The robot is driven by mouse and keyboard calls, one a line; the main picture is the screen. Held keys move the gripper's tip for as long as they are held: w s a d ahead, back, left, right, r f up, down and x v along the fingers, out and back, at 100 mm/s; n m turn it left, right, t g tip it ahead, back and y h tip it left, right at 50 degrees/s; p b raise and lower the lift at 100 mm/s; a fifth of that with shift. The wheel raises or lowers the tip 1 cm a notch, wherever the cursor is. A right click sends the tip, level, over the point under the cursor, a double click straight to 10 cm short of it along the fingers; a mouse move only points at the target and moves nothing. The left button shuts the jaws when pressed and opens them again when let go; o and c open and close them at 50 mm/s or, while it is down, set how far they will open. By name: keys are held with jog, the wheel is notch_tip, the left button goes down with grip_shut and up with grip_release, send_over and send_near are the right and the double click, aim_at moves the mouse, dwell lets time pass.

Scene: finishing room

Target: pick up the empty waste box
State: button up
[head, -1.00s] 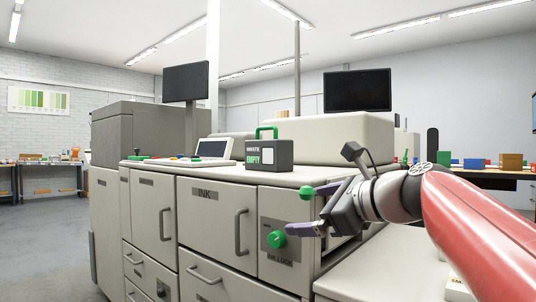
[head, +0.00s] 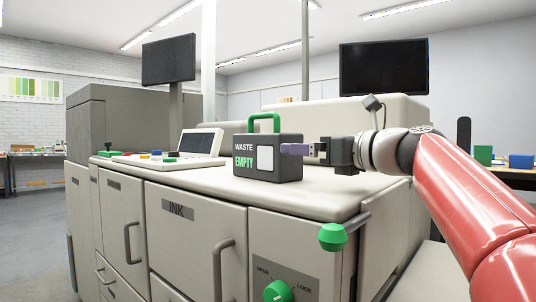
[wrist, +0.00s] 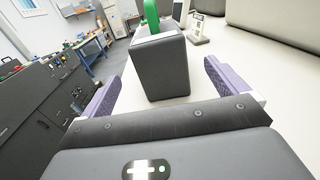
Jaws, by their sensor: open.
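The waste box (head: 267,172) is dark grey with a green handle on top and a label reading WASTE EMPTY. It stands upright on the machine's pale top in the head view. My gripper (head: 292,150) is at its right side there, with a purple finger level with the box's upper part. In the wrist view the box (wrist: 162,70) is just ahead, between the lines of the two purple fingers of my gripper (wrist: 160,85). The fingers are spread wide with gaps to the box on both sides. The green handle is partly cut off at the top of that view.
The machine top (head: 310,200) is clear in front of the box. A control panel with a small screen (head: 200,143) stands to its left. A green knob (head: 333,237) sticks out at the machine's front right corner. A raised pale housing (head: 350,118) stands behind.

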aim_at(266, 144)
jog(key=x, duration=0.2)
jog(key=shift+w+a, duration=0.2)
jog(key=shift+w, duration=0.15)
jog(key=x, duration=0.5)
jog(key=shift+a+f+p, duration=0.25)
jog(key=shift+f+p, duration=0.1)
jog(key=c, duration=1.2)
